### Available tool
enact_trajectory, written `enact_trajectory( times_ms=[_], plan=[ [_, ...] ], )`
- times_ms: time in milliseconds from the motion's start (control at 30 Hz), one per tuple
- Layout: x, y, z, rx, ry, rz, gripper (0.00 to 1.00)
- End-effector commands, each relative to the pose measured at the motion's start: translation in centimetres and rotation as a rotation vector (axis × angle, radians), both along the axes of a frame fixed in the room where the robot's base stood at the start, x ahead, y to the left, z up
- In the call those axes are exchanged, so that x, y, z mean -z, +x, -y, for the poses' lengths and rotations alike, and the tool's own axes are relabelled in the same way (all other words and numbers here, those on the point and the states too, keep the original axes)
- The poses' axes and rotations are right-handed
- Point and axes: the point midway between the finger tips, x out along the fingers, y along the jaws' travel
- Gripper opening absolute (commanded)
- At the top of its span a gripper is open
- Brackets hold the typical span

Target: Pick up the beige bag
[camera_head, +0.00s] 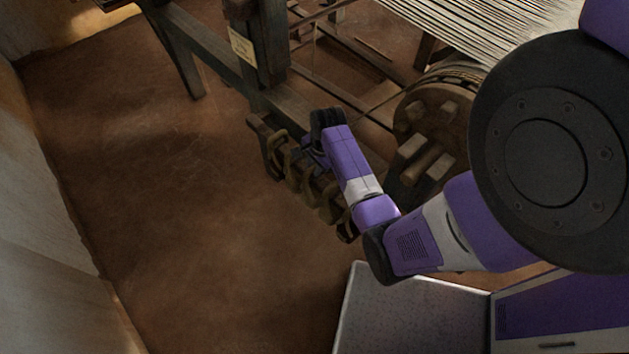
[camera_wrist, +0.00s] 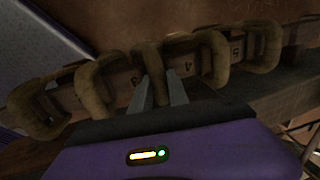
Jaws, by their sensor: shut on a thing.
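My gripper (camera_wrist: 161,92) is at a numbered wooden rail in the wrist view. Its two grey fingers are shut on a tan, thick loop (camera_wrist: 151,66) that hangs on the rail near the number 4. In the head view my gripper (camera_head: 308,152) is over the rail, with its fingertips mostly hidden by my wrist. I cannot make out a plain bag shape; the tan loops on the rail are the nearest match to beige. The held loop still looks to be at the rail.
More tan loops (camera_wrist: 97,92) hang close on both sides of my fingers. The rail (camera_head: 262,128) adjoins the loom's dark wooden frame (camera_head: 215,62). A wooden warp roller (camera_head: 427,122) stands to the right. The brown floor (camera_head: 165,185) at left is clear.

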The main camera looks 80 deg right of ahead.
Motion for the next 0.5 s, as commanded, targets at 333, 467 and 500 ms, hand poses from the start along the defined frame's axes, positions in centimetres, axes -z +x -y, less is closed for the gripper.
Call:
enact_trajectory(
  times_ms=[333,467,500],
  plan=[
    [-2.1,0.2,0.2,0.0,-0.005,0.005,0.0],
    [-3.0,0.2,0.2,-0.001,-0.005,0.004,0.0],
    [-3.3,0.2,0.2,-0.001,-0.005,0.004,0.0]
  ],
)
